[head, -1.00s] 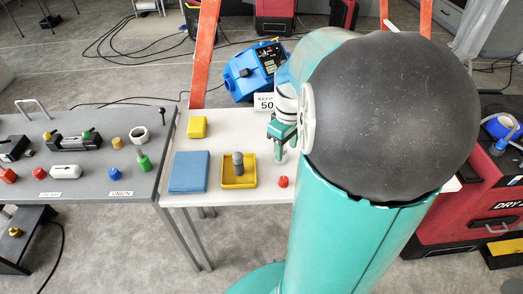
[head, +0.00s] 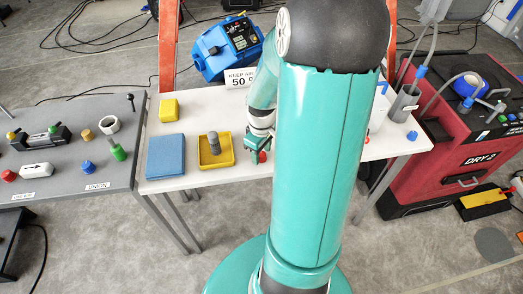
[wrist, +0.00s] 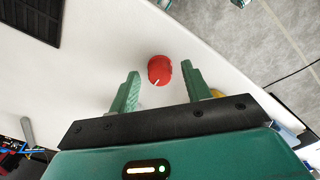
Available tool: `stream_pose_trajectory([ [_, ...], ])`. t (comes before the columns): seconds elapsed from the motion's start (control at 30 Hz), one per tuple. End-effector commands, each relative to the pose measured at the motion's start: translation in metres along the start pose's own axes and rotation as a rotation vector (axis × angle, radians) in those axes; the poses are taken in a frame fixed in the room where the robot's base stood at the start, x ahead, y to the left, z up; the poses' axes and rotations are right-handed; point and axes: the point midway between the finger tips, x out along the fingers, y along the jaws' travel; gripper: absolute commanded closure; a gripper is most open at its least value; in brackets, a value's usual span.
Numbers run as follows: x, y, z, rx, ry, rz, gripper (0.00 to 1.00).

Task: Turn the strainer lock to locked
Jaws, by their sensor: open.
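A red round knob (wrist: 159,69) with a short white mark sits on the white table (wrist: 95,65); I take it for the strainer lock. In the wrist view its white mark lies at its lower edge. My gripper (wrist: 160,68) is open, with the knob between its green fingertips in the picture and a gap on each side. I cannot tell whether the tips are down at the knob's height. In the head view my gripper (head: 257,150) is at the knob (head: 262,157) and partly covers it.
A yellow tray (head: 230,160) with a grey peg, a blue pad (head: 166,156) and a yellow block (head: 169,110) are left of my gripper. The grey table (head: 65,130) holds several fittings. A red machine (head: 445,165) stands at the right.

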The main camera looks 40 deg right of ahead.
Motion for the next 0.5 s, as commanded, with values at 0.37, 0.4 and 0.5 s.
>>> stream_pose_trajectory([
  [0.37,-0.0001,0.0001,-0.0001,0.0,0.0,0.0,0.85],
  [0.4,-0.0001,0.0001,-0.0001,0.0,0.0,0.0,0.93],
  [0.5,-0.0002,0.0001,-0.0001,0.001,0.0,0.0,0.97],
])
